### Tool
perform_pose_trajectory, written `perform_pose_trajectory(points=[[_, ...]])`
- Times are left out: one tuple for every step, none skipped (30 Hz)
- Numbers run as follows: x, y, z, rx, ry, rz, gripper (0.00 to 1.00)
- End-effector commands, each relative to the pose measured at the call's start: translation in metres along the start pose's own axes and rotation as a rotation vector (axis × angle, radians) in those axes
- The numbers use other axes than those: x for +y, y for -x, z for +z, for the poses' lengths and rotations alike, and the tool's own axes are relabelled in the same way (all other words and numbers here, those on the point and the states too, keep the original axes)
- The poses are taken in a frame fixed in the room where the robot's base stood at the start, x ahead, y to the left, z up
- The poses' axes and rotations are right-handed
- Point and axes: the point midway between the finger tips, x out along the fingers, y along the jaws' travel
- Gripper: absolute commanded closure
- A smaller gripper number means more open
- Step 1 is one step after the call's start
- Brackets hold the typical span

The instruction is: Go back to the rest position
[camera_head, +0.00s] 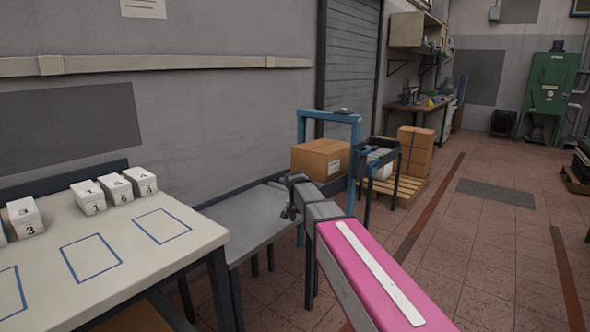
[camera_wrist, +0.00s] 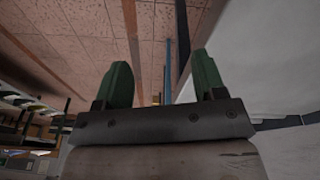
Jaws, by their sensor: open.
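My gripper (camera_head: 287,212) is at the end of my pink and grey arm, near the right edge of the grey bench in the head view. In the wrist view my gripper (camera_wrist: 162,82) shows two green fingers standing apart with nothing between them. The view there looks tilted, with red floor tiles in the upper part. No shoe last can be made out in either view.
A white table (camera_head: 120,270) at left bears several numbered white boxes (camera_head: 88,197) and blue outlined rectangles. A grey bench (camera_head: 245,222) stands beside it. A cardboard box (camera_head: 320,158) sits behind my arm by a blue frame (camera_head: 302,128). Tiled floor (camera_head: 480,255) is open at right.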

Motion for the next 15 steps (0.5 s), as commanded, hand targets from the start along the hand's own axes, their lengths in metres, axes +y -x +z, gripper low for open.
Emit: perform_pose_trajectory(points=[[0.032,-0.019,0.021,-0.019,0.03,0.0,0.36],[0.046,-0.029,0.029,-0.029,0.052,-0.003,0.36],[0.065,-0.042,0.041,-0.041,0.084,-0.007,0.36],[0.078,-0.051,0.049,-0.051,0.105,-0.011,0.36],[0.091,-0.06,0.058,-0.061,0.128,-0.015,0.36],[0.109,-0.07,0.07,-0.071,0.157,-0.022,0.36],[0.122,-0.078,0.08,-0.08,0.179,-0.027,0.36],[0.134,-0.085,0.089,-0.089,0.201,-0.033,0.36],[0.15,-0.094,0.102,-0.099,0.228,-0.041,0.36],[0.162,-0.1,0.112,-0.107,0.249,-0.047,0.36],[0.173,-0.105,0.122,-0.113,0.268,-0.053,0.36],[0.186,-0.112,0.134,-0.121,0.293,-0.062,0.36],[0.195,-0.116,0.142,-0.127,0.309,-0.068,0.36],[0.203,-0.119,0.149,-0.131,0.325,-0.073,0.36],[0.212,-0.123,0.159,-0.137,0.344,-0.08,0.36]])
